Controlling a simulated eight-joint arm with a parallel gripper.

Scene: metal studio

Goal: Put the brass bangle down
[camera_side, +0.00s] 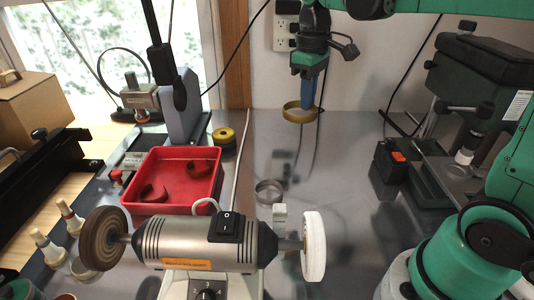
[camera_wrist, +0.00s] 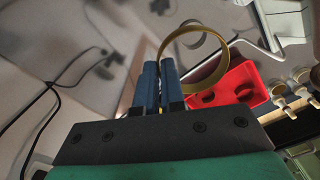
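The brass bangle (camera_side: 299,119) hangs in the air above the metal bench in the side view, held at one edge. My gripper (camera_side: 308,104) points down, with its blue fingers at the bangle's far right rim. In the wrist view, the fingers (camera_wrist: 159,68) are close together with the rim of the bangle (camera_wrist: 223,70) passing between them. The ring reaches out to the right, away from the fingertips. The bangle touches nothing but the fingers.
The metal bench (camera_side: 335,200) is clear below and to the right. A silver ring (camera_side: 268,194) lies on it.

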